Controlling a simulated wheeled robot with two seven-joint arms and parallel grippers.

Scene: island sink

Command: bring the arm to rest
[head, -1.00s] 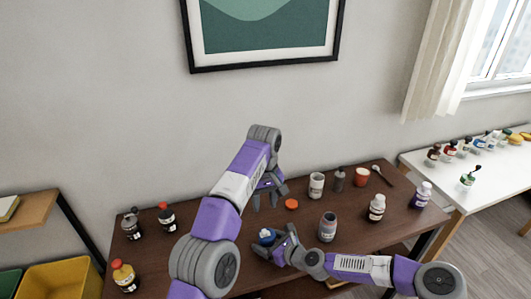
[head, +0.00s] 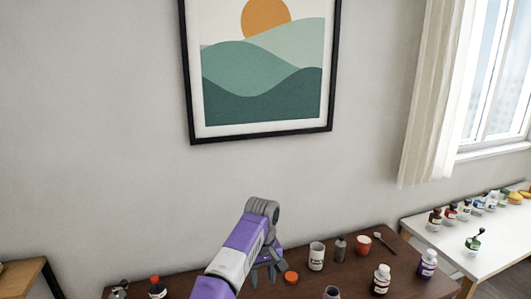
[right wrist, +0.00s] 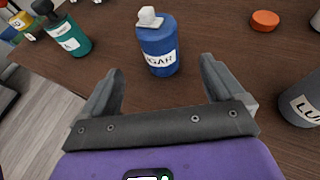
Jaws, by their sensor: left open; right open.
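A blue bottle (right wrist: 157,45) with a white top and a label partly reading "GAR" stands in front of the gap, between the finger directions.
The brown table (head: 335,277) also holds a white jar (head: 317,256), a red cup (head: 364,243) and several bottles. Dark bottles (head: 157,288) stand at its left. A white table (head: 462,250) with small bottles is at right. A framed picture (head: 262,75) hangs on the wall.

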